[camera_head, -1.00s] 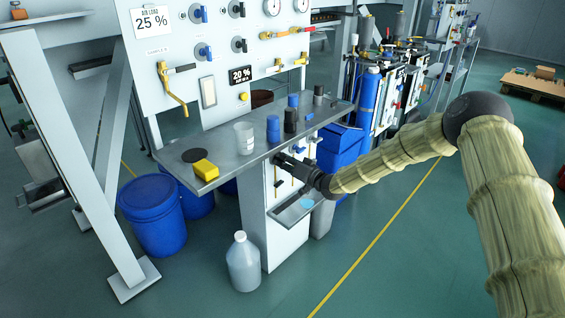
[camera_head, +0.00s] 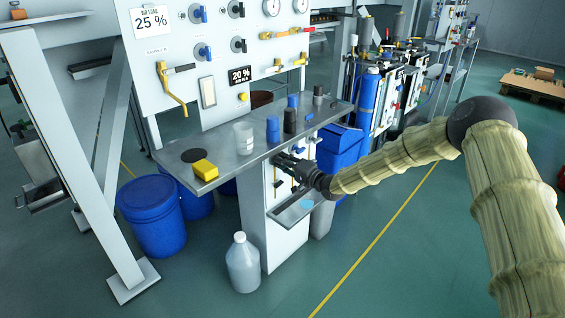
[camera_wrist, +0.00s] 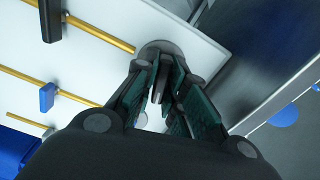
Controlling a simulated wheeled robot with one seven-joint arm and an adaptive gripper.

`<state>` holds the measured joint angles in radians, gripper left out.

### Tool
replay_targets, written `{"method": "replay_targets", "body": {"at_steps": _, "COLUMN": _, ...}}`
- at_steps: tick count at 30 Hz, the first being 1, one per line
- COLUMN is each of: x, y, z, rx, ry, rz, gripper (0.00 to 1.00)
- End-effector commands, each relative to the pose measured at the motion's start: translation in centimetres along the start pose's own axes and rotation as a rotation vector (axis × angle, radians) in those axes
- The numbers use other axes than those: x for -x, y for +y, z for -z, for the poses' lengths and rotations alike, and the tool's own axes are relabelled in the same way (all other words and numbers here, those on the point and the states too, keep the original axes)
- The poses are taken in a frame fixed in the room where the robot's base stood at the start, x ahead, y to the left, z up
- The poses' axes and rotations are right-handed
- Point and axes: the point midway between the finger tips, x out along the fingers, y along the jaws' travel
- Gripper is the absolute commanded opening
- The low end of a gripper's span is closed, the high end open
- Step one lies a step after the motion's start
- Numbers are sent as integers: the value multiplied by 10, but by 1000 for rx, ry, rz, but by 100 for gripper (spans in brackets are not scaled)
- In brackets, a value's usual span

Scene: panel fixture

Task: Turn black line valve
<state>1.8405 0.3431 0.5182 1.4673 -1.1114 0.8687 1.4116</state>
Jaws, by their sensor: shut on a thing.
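My gripper (camera_head: 283,163) reaches under the metal shelf to the white lower panel (camera_head: 287,236) in the head view. In the wrist view my gripper (camera_wrist: 165,98) has its teal-padded fingers closed around a dark valve handle (camera_wrist: 160,80). The handle stands out from a round dark base (camera_wrist: 160,48) on the white panel, at the end of a brass line (camera_wrist: 100,33). The fingers hide much of the handle, so its exact angle cannot be told. Another dark valve handle (camera_wrist: 50,20) and a blue one (camera_wrist: 47,97) sit on brass lines to the left.
The metal shelf (camera_head: 236,160) above my gripper carries a yellow block (camera_head: 205,170), a clear beaker (camera_head: 243,138) and several small containers. A small tray (camera_head: 298,209) juts out below. A plastic jug (camera_head: 242,264) and blue barrel (camera_head: 152,213) stand on the floor.

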Motion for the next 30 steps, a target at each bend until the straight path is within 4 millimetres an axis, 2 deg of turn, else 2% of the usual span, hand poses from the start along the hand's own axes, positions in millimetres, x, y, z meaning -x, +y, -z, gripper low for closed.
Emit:
{"method": "replay_targets", "body": {"at_steps": 1, "x": 1, "y": 0, "z": 5, "rx": -26, "ry": 7, "rz": 1, "gripper": 0}}
{"method": "replay_targets", "body": {"at_steps": 12, "x": 1, "y": 0, "z": 5, "rx": -173, "ry": 7, "rz": 2, "gripper": 0}}
{"method": "replay_targets", "body": {"at_steps": 30, "x": 1, "y": 1, "z": 5, "rx": -224, "ry": 8, "rz": 1, "gripper": 0}}
